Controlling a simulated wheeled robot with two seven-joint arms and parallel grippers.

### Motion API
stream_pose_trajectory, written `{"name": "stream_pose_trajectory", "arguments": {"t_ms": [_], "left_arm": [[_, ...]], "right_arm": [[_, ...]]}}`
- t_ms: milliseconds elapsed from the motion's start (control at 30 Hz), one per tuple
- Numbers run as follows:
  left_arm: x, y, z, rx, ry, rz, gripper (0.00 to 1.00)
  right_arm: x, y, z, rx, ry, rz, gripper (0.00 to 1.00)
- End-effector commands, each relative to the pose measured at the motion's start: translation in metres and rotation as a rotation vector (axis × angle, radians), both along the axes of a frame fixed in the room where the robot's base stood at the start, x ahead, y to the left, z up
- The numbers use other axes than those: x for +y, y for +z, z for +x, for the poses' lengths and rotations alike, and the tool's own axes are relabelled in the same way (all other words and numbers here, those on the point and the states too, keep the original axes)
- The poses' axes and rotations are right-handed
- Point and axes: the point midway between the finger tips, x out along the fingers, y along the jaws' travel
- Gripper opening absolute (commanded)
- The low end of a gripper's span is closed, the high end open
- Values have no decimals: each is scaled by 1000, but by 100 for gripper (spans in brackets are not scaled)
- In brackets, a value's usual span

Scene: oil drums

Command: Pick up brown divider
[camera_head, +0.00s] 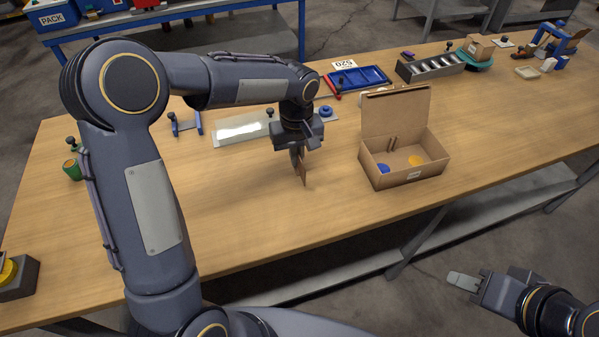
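The brown divider (303,172) is a thin upright panel below my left gripper, seen nearly edge-on over the middle of the table. My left gripper (298,152) points down and appears shut on the upper part of the divider; its fingers are small and partly hidden. Whether the divider's lower edge touches the table I cannot tell. My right gripper (466,281) is off the table's front edge at the lower right, empty; its finger gap is not clear.
An open cardboard box (405,174) with its lid up stands right of my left gripper, holding a blue and a yellow item. The wooden table (240,235) is clear in front. A blue tray (357,78) and a metal slotted tray (430,68) lie behind.

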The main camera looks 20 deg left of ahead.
Motion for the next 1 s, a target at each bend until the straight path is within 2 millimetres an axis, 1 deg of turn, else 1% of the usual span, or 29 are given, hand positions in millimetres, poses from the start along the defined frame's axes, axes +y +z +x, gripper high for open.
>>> {"name": "stream_pose_trajectory", "arguments": {"t_ms": [33,133,167,300,433,633,1000], "left_arm": [[6,13,11,-8,5,-1,0],[18,38,28,-8,5,-1,0],[23,39,35,-4,6,0,0],[43,54,64,-1,5,0,0],[56,65,82,-1,3,1,0],[65,72,96,1,1,-1,0],[67,74,98,1,0,1,0]], "right_arm": [[0,-1,0,0,0,0,36],[0,-2,0,0,0,0,36],[0,-2,0,0,0,0,36],[0,-3,0,0,0,0,36],[0,-2,0,0,0,0,36],[0,-1,0,0,0,0,36],[0,-1,0,0,0,0,36]]}}
